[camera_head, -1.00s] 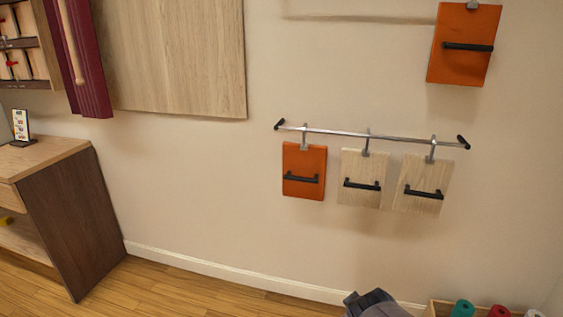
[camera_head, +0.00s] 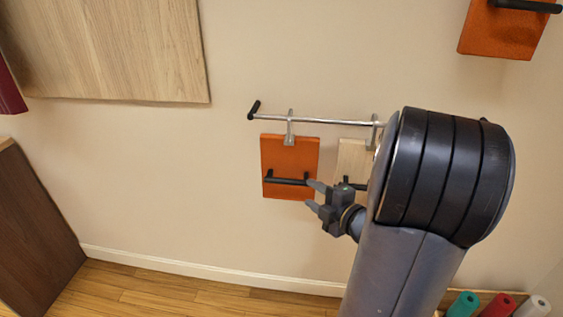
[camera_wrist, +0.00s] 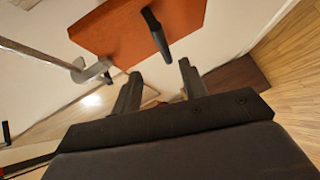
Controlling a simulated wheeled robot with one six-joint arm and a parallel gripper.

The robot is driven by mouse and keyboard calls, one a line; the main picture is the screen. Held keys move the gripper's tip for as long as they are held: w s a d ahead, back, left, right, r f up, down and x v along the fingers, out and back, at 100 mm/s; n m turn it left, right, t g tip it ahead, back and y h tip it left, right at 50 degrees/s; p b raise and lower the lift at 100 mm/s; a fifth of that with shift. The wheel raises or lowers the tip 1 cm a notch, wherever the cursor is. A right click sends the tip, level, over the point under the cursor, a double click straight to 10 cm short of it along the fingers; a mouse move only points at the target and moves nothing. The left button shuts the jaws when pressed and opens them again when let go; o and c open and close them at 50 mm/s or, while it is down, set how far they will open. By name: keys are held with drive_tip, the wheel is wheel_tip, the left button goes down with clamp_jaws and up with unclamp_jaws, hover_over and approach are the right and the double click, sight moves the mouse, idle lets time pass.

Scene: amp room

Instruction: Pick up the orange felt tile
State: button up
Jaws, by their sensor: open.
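The orange felt tile (camera_head: 290,155) hangs by a metal hook (camera_head: 289,128) from a rail on the wall. It has a black bar handle (camera_head: 287,181) across its lower part. My gripper (camera_head: 313,195) is open and empty, just to the right of and slightly below the handle, apart from it as far as I can tell. In the wrist view, the tile (camera_wrist: 125,32) and its handle (camera_wrist: 156,33) lie ahead of the open fingers (camera_wrist: 158,82). The handle is beyond the fingertips, not between them.
A pale wood tile (camera_head: 352,160) hangs right of the orange one, partly hidden by my arm. The metal rail (camera_head: 335,122) runs above. Another orange tile (camera_head: 505,28) hangs at upper right. Colored rolls (camera_head: 498,306) stand at lower right. The wall left of the tile is clear.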

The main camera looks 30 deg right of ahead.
sight(294, 183)
drive_tip(key=x, duration=0.5)
drive_tip(key=shift+b, duration=0.3)
drive_tip(key=x, duration=0.4)
drive_tip(key=shift+w+d+f+b, duration=0.1)
drive_tip(key=shift+d+f+b, duration=0.1)
drive_tip(key=shift+f+b, duration=0.2)
drive_tip(key=shift+w+a, duration=0.1)
drive_tip(key=shift+w, duration=0.4)
drive_tip(key=shift+c, duration=0.4)
clamp_jaws()
